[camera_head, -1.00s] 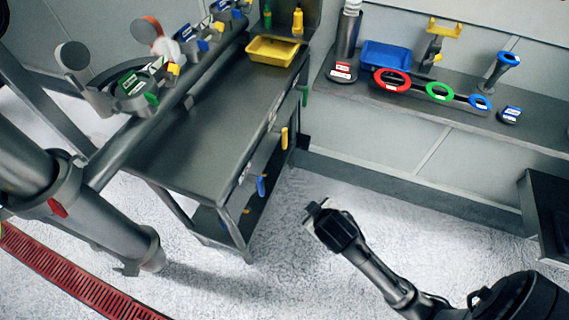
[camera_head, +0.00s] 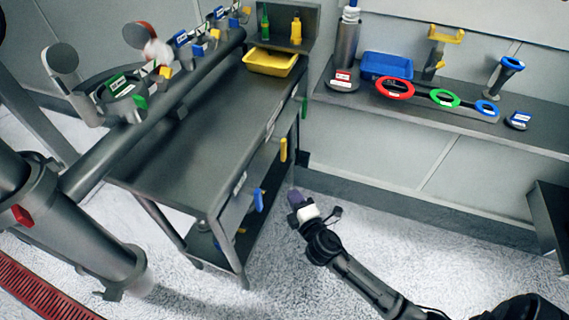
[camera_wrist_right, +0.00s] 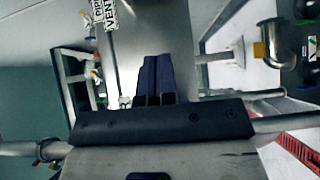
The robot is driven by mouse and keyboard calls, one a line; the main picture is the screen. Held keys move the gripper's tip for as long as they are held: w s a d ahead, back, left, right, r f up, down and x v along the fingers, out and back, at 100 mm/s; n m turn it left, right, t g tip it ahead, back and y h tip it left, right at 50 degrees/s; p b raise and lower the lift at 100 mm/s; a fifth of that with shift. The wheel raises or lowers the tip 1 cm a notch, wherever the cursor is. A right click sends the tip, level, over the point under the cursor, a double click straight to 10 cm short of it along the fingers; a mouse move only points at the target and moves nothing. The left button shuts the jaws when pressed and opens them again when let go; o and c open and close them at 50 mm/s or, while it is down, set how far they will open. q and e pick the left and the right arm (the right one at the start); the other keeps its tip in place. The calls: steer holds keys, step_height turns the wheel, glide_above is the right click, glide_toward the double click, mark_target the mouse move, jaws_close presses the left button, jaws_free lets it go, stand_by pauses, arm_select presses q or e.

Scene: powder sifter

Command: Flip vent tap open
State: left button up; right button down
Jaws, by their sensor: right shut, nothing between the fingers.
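My right gripper (camera_head: 296,197) is low in front of the steel bench in the head view, in open air and apart from the bench and its coloured handles. In the right wrist view its dark fingers (camera_wrist_right: 155,78) are shut together with nothing between them. A white label with black letters reading VENT (camera_wrist_right: 110,13) shows at the top of the wrist view, ahead and left of the fingers. I cannot tell which handle is the vent tap. Several small taps and labelled fittings (camera_head: 181,38) line the pipe at the upper left. My left gripper is not in view.
The steel bench (camera_head: 190,140) has a yellow tray (camera_head: 272,62) at its far end. A yellow handle (camera_head: 283,149) and a blue handle (camera_head: 259,199) hang at its side. A wall shelf (camera_head: 430,105) carries coloured rings and a blue bin (camera_head: 386,66).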

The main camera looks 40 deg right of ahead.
stand_by(0.4)
steer(key=d+b+x, duration=0.2)
steer(key=b+x, duration=0.2)
steer(key=x, duration=0.9)
steer(key=shift+s+d, duration=0.4)
steer(key=shift+s, duration=0.05)
